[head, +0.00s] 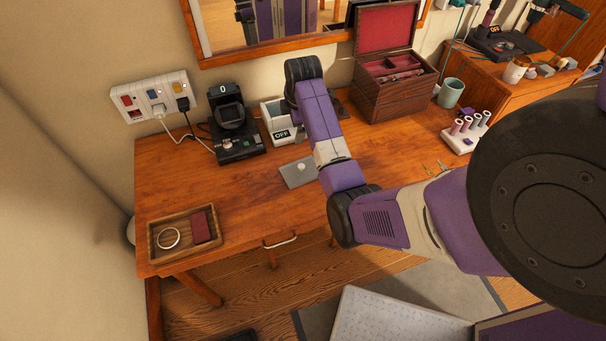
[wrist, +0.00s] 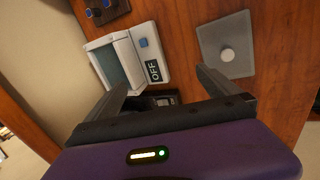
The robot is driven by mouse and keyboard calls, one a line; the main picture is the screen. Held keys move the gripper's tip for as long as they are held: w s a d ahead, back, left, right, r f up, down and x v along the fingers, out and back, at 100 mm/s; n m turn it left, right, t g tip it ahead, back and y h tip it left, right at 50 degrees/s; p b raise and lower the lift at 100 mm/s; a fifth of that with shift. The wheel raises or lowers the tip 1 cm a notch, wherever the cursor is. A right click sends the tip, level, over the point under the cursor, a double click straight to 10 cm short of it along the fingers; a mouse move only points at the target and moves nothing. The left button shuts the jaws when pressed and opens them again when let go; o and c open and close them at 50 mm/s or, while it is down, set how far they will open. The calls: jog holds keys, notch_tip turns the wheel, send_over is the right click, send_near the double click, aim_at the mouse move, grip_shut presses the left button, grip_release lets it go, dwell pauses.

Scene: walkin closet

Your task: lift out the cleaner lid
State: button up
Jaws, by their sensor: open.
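The cleaner is a small white box with an OFF display and a blue button. In the head view the cleaner (head: 272,112) stands near the back of the desk; in the wrist view the cleaner (wrist: 151,48) shows an open-looking grey basin. A flat grey plate with a round white knob, which looks like the lid (head: 293,178), lies on the desk in front of the cleaner, apart from it. The lid (wrist: 237,31) is at the upper right in the wrist view. My gripper (wrist: 162,84) is open and empty, its fingers pointing toward the cleaner and lid. The head view hides the fingers.
A black device with a dial (head: 238,133) stands left of the cleaner, below a wall socket strip (head: 157,98). A wooden jewellery box (head: 392,98) stands open to the right. A wooden tray (head: 181,256) lies at the front left. The desk's middle left is clear.

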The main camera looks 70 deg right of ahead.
aim_at(302, 165)
jog(key=s+a+f+n+y, duration=0.1)
jog(key=a, duration=0.1)
jog(key=s+a+f+n+g+y, duration=0.1)
jog(key=s+a, duration=0.1)
jog(key=s+a+f+n+g+y, duration=0.1)
jog(key=s+a+n, duration=0.1)
jog(key=shift+a+f, duration=0.2)
jog(key=shift+a, duration=0.15)
jog(key=shift+s+a+n+g+y, duration=0.15)
jog(key=shift+s+n+g+y, duration=0.1)
jog(key=shift+n+g+y, duration=0.05)
jog(key=shift+w+a+f+p, duration=0.1)
jog(key=shift+f+p, duration=0.2)
jog(key=shift+f, duration=1.7)
jog(key=shift+a+f+p, duration=0.1)
jog(key=shift+f+p, duration=0.2)
jog(key=shift+f, duration=1.65)
jog(key=c, duration=1.1)
